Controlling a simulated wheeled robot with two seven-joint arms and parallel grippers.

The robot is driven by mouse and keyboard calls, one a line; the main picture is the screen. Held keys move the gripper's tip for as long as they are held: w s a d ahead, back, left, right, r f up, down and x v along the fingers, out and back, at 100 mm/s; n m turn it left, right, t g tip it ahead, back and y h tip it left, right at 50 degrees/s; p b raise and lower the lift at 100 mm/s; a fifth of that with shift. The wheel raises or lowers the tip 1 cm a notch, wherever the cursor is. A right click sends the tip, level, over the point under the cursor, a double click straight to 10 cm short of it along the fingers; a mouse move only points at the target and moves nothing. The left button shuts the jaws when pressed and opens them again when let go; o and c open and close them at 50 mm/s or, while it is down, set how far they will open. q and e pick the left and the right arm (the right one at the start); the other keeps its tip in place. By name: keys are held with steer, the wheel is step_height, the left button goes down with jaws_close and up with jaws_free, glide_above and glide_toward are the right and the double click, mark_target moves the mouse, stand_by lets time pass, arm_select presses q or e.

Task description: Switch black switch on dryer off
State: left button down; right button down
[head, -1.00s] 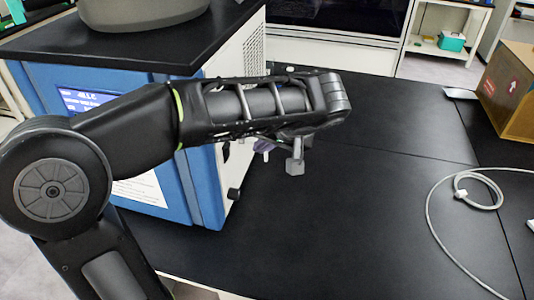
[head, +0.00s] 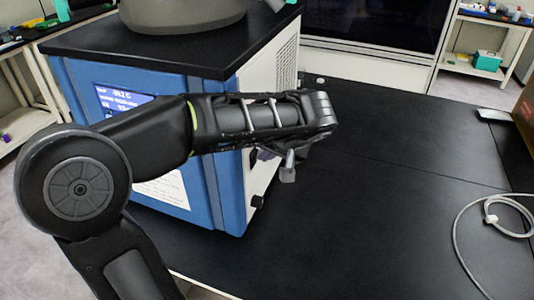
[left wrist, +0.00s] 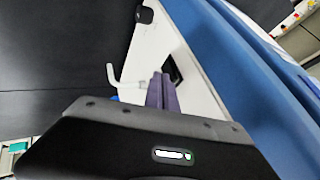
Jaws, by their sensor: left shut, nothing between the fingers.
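The freeze dryer is a blue and white box (head: 228,190) with a lit screen (head: 124,98) on its blue front. In the left wrist view, a black switch (left wrist: 174,70) is set in the white side panel (left wrist: 143,48). My left gripper (left wrist: 160,92) is shut and empty. Its purple-grey fingers point at the panel beside the switch and overlap part of it in this view. I cannot tell whether they touch it. In the head view, my left forearm and wrist cross in front of the dryer and hide the switch. My right gripper does not show.
A pale bent rod (left wrist: 118,82) shows beside the fingers. The black bench (head: 390,210) right of the dryer is largely clear. A white cable (head: 460,235) lies at its right, with a box edge (head: 526,120) behind.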

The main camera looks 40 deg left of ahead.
arm_select(q)
steer(key=shift+s+a+r, duration=0.1)
steer(key=shift+a, duration=0.2)
steer(key=shift+r, duration=0.8)
